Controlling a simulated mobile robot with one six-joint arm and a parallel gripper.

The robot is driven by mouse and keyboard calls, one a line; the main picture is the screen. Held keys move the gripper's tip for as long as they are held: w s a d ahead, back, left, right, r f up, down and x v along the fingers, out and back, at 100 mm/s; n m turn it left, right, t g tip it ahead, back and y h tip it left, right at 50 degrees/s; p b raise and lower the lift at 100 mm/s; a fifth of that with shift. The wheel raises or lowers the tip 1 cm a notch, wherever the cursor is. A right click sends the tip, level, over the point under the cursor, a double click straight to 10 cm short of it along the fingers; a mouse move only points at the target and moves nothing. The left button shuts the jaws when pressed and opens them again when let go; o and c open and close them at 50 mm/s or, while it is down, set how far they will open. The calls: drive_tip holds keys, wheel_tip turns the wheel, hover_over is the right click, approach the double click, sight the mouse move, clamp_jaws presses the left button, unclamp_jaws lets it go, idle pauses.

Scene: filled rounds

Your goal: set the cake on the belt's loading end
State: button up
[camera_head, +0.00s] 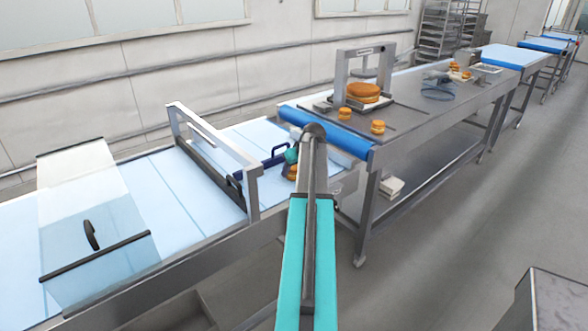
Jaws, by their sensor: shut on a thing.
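A small orange-brown cake (293,172) shows beside the end of my arm, over the near right end of the pale blue belt (245,135). My gripper (292,165) is shut on this cake; the fingers are small and mostly hidden behind my arm, as is part of the cake. I cannot tell whether the cake touches the belt. A dark blue bar with a handle (262,163) lies across the belt just left of the cake.
A metal arch (214,144) spans the belt, and a clear cover (95,235) sits farther left. The steel table (425,105) at right has a blue roller edge (325,131). It bears a large round cake (362,92) under a frame and small cakes (378,126).

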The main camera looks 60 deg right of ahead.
drive_tip(key=shift+f, duration=0.15)
drive_tip(key=o, duration=0.7)
drive_tip(key=shift+o, duration=0.2)
drive_tip(key=shift+r, duration=0.2)
drive_tip(key=b+v, duration=0.2)
drive_tip(key=v, duration=1)
drive_tip(key=shift+f, duration=0.1)
idle(0.5)
